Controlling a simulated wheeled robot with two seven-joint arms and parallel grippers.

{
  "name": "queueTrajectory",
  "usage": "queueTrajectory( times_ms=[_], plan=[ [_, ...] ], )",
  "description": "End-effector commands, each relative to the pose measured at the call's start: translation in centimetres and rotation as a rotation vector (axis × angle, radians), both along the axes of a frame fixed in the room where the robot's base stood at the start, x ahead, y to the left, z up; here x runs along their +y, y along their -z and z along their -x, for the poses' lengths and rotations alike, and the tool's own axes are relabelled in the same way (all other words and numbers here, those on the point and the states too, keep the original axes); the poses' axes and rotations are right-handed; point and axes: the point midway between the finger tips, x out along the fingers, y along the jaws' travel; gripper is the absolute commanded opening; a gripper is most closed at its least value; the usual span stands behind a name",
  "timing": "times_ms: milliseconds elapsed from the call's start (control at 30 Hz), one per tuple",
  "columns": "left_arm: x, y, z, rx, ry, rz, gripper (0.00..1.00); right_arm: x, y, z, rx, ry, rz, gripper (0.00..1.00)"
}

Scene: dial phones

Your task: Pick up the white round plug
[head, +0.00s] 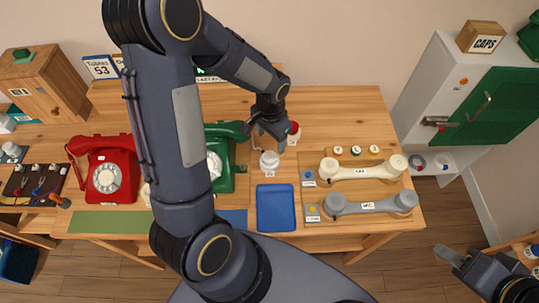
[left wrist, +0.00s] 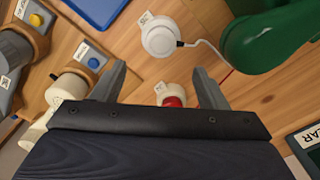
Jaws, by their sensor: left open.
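The white round plug (head: 269,161) stands on the wooden table between the green phone and the blue tray's far edge. In the left wrist view the plug (left wrist: 159,37) shows as a white disc with a cord and a small tag, just beyond the fingertips. My left gripper (head: 270,133) is open and empty above the table, a little behind the plug. Its two fingers (left wrist: 158,68) are spread wide in the left wrist view. My right gripper (head: 452,258) is at the lower right, away from the table; its opening is unclear.
A red-topped white piece (head: 294,129) stands close to my left gripper and shows between its fingers (left wrist: 173,98). The green phone (head: 225,175) is left of the plug. A blue tray (head: 276,226) lies in front. Two handsets (head: 361,170) rest at right.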

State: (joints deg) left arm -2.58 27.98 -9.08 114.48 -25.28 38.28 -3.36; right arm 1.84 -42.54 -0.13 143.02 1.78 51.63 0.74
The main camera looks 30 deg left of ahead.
Motion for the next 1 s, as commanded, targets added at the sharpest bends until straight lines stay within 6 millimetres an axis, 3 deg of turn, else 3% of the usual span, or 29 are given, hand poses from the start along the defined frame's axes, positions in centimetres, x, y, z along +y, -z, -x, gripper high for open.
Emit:
queueTrajectory(
  times_ms=[600,900,1000],
  plan=[
    [0.2,7.6,0.5,0.01,0.011,-0.007,0.67,0.0,-1.8,0.0,0.0,0.0,0.0,0.36],
    [0.2,8.2,0.4,0.006,0.009,-0.006,0.67,0.0,-1.8,0.0,0.0,0.0,0.0,0.36],
    [0.2,8.2,0.4,0.006,0.009,-0.006,0.55,0.0,-1.8,0.0,0.0,0.0,0.0,0.36]
  ],
)
